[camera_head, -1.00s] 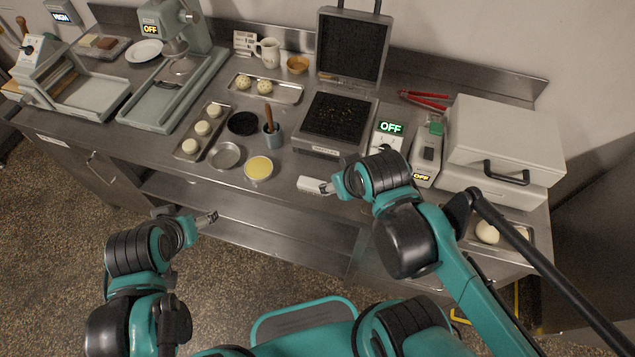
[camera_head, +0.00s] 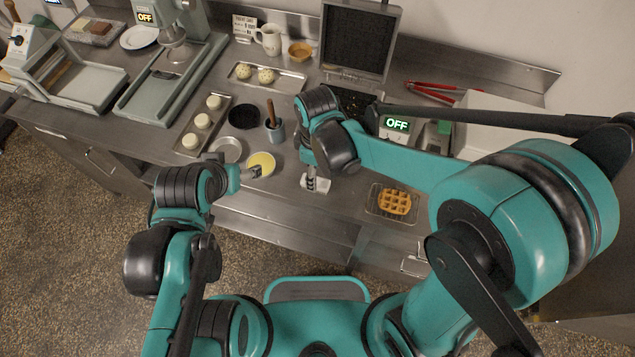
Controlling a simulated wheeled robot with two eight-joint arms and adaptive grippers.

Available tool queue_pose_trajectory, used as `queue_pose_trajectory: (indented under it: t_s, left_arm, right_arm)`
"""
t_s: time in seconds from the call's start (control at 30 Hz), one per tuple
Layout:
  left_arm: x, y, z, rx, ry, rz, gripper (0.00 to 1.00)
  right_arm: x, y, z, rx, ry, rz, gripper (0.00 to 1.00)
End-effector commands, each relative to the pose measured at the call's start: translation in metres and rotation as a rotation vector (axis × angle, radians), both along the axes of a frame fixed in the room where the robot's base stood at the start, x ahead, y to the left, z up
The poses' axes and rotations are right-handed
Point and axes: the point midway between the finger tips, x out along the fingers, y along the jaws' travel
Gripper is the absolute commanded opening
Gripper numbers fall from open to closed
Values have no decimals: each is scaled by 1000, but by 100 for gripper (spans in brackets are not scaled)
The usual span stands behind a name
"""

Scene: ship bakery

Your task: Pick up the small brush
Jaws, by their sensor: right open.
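The small brush (camera_head: 270,108) stands with its wooden handle up in a small grey cup (camera_head: 275,132); its bristles are hidden in the cup. My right gripper (camera_head: 311,184) points down at the counter's front edge, over a small white block-like item, to the right of and nearer than the cup. It is open and apart from the brush. My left gripper (camera_head: 257,172) is in front of the cup, over or beside the bowl of yellow liquid (camera_head: 262,160); its fingers are too small to tell open from shut.
A dark round dish (camera_head: 243,116) and a metal bowl (camera_head: 229,148) stand left of the cup. A tray of dough balls (camera_head: 213,121) lies farther left. The open waffle iron (camera_head: 357,45) is behind my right arm. A waffle (camera_head: 394,202) lies on a rack at right.

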Motion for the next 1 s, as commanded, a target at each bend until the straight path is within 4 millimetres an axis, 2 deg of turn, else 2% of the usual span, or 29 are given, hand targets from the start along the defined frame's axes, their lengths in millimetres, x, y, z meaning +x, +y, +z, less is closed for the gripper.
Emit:
queue_pose_trajectory:
  t_s: [0.1, 0.27, 0.57, 0.6, 0.7, 0.8, 1.0]
  left_arm:
    - [0, 0, -12, 0, 0, 0, 76]
    - [0, 0, -20, 0, 0, 0, 76]
    - [0, 0, -20, 0, 0, 0, 76]
    - [0, 0, -20, 0, 0, 0, 76]
    - [0, 0, -20, 0, 0, 0, 76]
    - [0, 0, -20, 0, 0, 0, 76]
    - [0, 0, -20, 0, 0, 0, 76]
  right_arm:
    - [0, 2, -21, 0, 0, 0, 55]
    - [0, 3, -43, 1, -1, -1, 55]
    - [0, 2, -47, 1, -1, -2, 55]
    - [0, 2, -47, 1, -1, -2, 50]
    - [0, 2, -47, 1, -1, -2, 24]
    - [0, 2, -47, 1, -1, -2, 1]
    - [0, 2, -47, 1, -1, -2, 0]
